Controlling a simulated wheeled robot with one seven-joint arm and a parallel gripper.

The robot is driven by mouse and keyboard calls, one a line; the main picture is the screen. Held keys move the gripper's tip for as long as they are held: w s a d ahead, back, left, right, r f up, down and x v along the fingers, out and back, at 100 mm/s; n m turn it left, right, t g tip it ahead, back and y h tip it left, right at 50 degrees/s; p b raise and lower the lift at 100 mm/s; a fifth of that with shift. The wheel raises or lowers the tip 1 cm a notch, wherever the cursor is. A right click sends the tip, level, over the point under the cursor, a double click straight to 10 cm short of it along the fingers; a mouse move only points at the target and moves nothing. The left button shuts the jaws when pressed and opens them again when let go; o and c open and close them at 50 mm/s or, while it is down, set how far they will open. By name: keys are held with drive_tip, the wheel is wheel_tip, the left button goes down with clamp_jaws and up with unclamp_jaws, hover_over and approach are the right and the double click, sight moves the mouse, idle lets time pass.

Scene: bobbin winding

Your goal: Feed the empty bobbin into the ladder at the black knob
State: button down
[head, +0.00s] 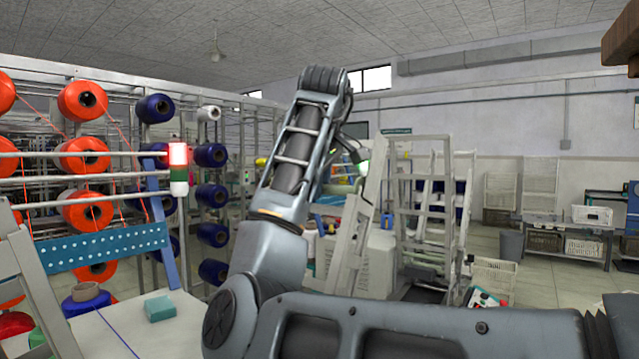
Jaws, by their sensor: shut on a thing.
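My arm fills the middle and bottom of the head view. It rises to a dark ribbed joint near the top centre. My gripper cannot be made out; the end of the arm is hidden or out of view. No empty bobbin and no black knob can be made out. A pale upright frame with rungs (447,206), like a ladder, stands right of my arm. I cannot tell whether it is the task's ladder.
A creel with orange bobbins (83,156) and blue bobbins (211,155) stands at left. A red-lit signal lamp (179,168) is in front. A teal block (160,308) lies on a pale table (118,338). Floor (545,280) is open at right, before a workbench (570,231).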

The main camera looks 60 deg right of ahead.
drive_tip(key=f, duration=0.1)
drive_tip(key=a+f, duration=0.1)
drive_tip(key=f, duration=0.2)
drive_tip(key=shift+a+b, duration=0.35)
drive_tip(key=shift+b, duration=0.05)
idle(0.5)
drive_tip(key=c, duration=0.6)
unclamp_jaws()
drive_tip(key=shift+r, duration=0.1)
idle(0.4)
wheel_tip(320, 180, up, 10)
drive_tip(key=s+a+p, duration=0.1)
drive_tip(key=s+p, duration=0.1)
drive_tip(key=p, duration=0.5)
drive_tip(key=shift+s, duration=0.3)
